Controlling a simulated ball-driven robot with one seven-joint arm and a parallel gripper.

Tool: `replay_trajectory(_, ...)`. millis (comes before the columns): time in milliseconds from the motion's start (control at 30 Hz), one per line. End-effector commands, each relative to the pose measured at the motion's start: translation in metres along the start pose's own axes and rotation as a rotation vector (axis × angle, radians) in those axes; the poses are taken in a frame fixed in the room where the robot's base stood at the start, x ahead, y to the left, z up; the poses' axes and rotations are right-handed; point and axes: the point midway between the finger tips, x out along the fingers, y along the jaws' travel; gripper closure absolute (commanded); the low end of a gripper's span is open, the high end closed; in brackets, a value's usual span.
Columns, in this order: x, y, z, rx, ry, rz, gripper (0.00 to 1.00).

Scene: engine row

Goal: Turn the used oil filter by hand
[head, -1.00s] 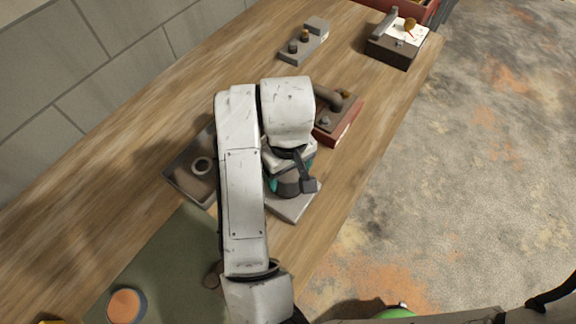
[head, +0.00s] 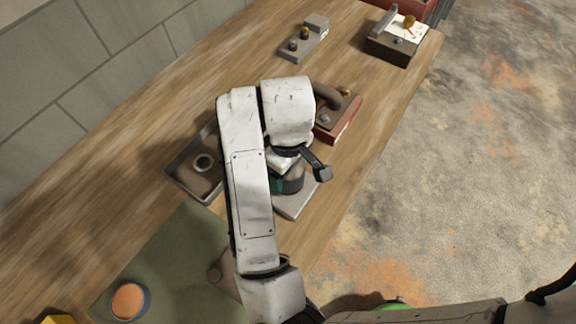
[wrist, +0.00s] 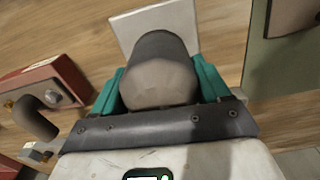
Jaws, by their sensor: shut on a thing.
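The used oil filter (wrist: 158,78) is a dark grey cylinder with a paler, domed end. In the wrist view it sits between the two teal fingers of my gripper (wrist: 160,88), one on each side, and they are shut on it. A light grey plate (wrist: 128,30) shows behind it. In the head view my arm covers most of the gripper; part of the filter (head: 293,181) shows above the grey plate (head: 298,203) on the bench.
A red box with a curved pipe (head: 342,125) stands close behind the gripper. A dark tray with a ring (head: 187,178) lies to the left. A green mat (head: 160,258) carries an orange-topped round part (head: 128,300). The bench edge is at right.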

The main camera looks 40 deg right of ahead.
Motion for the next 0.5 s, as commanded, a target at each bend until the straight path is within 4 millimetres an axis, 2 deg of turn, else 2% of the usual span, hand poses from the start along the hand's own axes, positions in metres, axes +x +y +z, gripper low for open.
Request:
replay_trajectory(233,0.0004,0.0000,0.0002,-0.224,-0.001,-0.001,0.69)
replay_trajectory(500,0.0005,0.0000,0.0003,-0.252,-0.001,-0.001,0.69)
